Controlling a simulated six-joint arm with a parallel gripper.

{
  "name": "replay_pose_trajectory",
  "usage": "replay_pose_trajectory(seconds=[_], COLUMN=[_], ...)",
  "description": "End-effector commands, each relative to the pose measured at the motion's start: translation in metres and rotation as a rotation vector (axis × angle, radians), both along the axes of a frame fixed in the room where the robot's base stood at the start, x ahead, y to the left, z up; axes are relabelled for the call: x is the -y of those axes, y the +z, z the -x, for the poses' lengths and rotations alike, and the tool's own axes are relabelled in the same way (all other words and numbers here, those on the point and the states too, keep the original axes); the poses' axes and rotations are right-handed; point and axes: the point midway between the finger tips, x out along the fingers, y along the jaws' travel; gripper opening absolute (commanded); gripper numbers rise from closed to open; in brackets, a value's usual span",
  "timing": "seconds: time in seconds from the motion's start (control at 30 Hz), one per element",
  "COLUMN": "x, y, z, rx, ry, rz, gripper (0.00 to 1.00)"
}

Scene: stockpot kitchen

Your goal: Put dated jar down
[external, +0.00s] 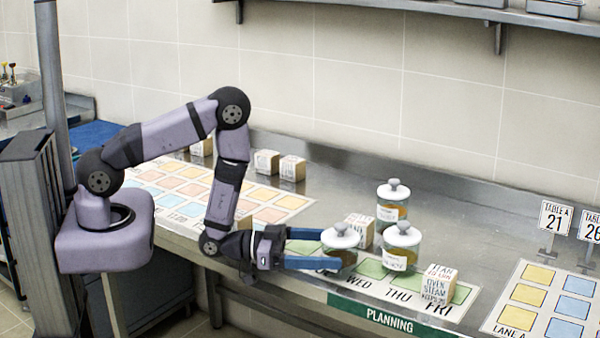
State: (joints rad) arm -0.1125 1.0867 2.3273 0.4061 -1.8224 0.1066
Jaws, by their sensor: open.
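My gripper (330,248) is open, with its two blue fingers pointing right. A glass jar with a white knobbed lid (341,237) is at the fingertips, one finger on its far side and one on its near side. It appears to stand upright on the planning mat (463,308), left of the THU and FRI cells. I cannot tell whether the fingers touch it, and no date on it is readable. A second lidded jar (401,257) with a white label stands just to its right. A third jar (392,212) stands behind them on the steel counter.
A printed block (359,231) stands close behind the jar at my fingers. Another printed block (438,286) stands at the mat's right end. A coloured grid mat (270,215) lies left, and a lane mat (545,305) lies right.

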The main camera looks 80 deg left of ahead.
Motion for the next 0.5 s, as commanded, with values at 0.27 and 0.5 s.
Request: replay_pose_trajectory(seconds=[0.27, 0.5], x=[0.0000, -0.0001], y=[-0.0004, 0.0015], z=[0.0004, 0.0000], rx=[-0.001, 0.005], ry=[0.000, 0.000], rz=[0.000, 0.000], gripper=[0.46, 0.00])
